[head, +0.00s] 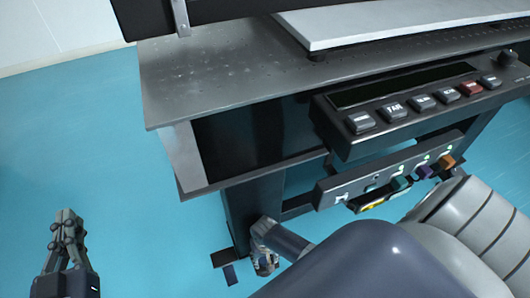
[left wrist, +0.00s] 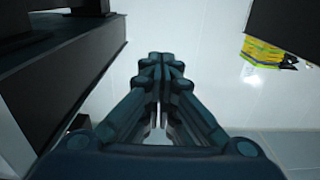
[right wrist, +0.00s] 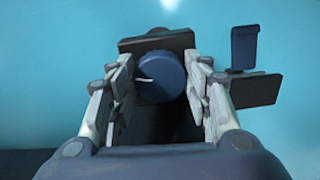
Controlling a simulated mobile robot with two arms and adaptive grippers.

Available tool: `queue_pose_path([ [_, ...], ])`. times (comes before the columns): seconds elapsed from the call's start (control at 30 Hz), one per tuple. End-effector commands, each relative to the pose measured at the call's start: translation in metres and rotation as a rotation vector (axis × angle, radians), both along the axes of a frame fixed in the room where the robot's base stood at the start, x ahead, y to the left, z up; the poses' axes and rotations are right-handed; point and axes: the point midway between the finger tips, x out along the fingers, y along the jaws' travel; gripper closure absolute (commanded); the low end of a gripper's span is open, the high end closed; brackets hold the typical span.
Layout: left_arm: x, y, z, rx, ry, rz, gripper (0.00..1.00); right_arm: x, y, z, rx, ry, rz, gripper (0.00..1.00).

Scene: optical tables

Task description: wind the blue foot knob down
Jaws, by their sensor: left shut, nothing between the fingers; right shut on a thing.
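The blue foot knob (right wrist: 160,78) shows in the right wrist view as a round blue disc with a short white mark on its left side. The two fingers of my right gripper (right wrist: 160,95) stand on either side of it and are shut on it. In the head view my right gripper (head: 265,264) is low at the base of the table leg (head: 250,210), and I cannot make out the knob there. My left gripper (head: 67,222) is shut and empty over the blue floor at the left; it also shows in the left wrist view (left wrist: 160,65).
A dark plate (right wrist: 254,89) with an upright blue tab (right wrist: 244,47) lies right of the knob. Above are the grey optical table (head: 220,75), a button panel (head: 400,110) and a tool rack (head: 335,188). The floor (head: 100,150) at left is clear.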

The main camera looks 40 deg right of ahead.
Motion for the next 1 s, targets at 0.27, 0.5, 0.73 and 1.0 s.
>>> queue_pose_path([
  [0.27, -0.014, 0.012, -0.055, 0.072, 0.287, 0.019, 1.00, 0.001, 0.001, 0.002, 0.002, -0.001, -0.134, 0.78],
  [0.5, -0.031, 0.020, -0.087, 0.113, 0.457, 0.029, 1.00, 0.001, 0.001, 0.001, 0.001, -0.001, -0.223, 0.78],
  [0.73, -0.041, 0.025, -0.102, 0.131, 0.538, 0.035, 1.00, 0.001, 0.001, 0.000, 0.001, -0.002, -0.269, 0.78],
  [1.0, -0.044, 0.026, -0.106, 0.136, 0.559, 0.037, 1.00, 0.001, 0.001, 0.000, 0.001, -0.002, -0.281, 0.78],
])
